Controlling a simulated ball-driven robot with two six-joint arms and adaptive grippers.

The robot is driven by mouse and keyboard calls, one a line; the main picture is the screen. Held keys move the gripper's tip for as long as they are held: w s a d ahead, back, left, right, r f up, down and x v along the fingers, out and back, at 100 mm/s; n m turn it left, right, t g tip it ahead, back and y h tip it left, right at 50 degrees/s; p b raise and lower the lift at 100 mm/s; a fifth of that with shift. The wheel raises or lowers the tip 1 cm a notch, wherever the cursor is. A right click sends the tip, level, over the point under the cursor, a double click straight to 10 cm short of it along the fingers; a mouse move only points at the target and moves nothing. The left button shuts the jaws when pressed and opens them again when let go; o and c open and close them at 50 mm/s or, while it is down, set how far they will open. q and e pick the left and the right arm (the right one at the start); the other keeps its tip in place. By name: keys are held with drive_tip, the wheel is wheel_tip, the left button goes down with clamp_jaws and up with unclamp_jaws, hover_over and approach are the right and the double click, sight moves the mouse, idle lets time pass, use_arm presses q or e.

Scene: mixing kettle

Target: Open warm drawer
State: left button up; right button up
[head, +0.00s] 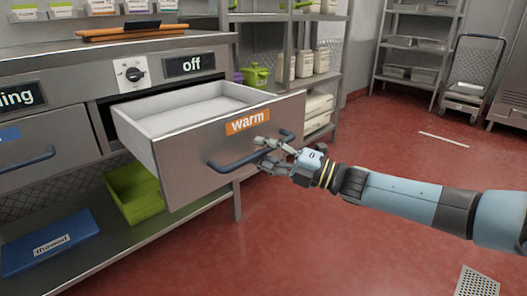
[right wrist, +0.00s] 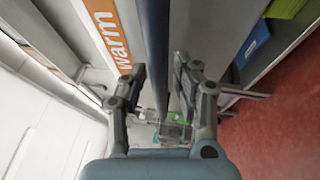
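The warm drawer (head: 190,165) is a grey metal drawer with an orange "warm" label (head: 247,121). It is pulled well out of the counter, and its white inside looks empty. Its dark blue bar handle (head: 232,165) runs across the front. My right gripper (head: 268,152) is at the right part of this handle. My left gripper is out of view.
A knob panel (head: 131,74) and an "off" display (head: 190,65) sit above the drawer. A green bin (head: 135,190) and a blue "thawed" box (head: 48,243) stand on the shelf below. The red floor (head: 330,240) to the right is mostly clear.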

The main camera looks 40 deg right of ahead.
drive_tip(key=shift+o, duration=0.4)
drive_tip(key=shift+s, duration=0.1)
drive_tip(key=shift+s+d+f, duration=0.15)
drive_tip(key=shift+s+d, duration=0.05)
drive_tip(key=shift+s, duration=0.1)
drive_tip(key=v, duration=1.1)
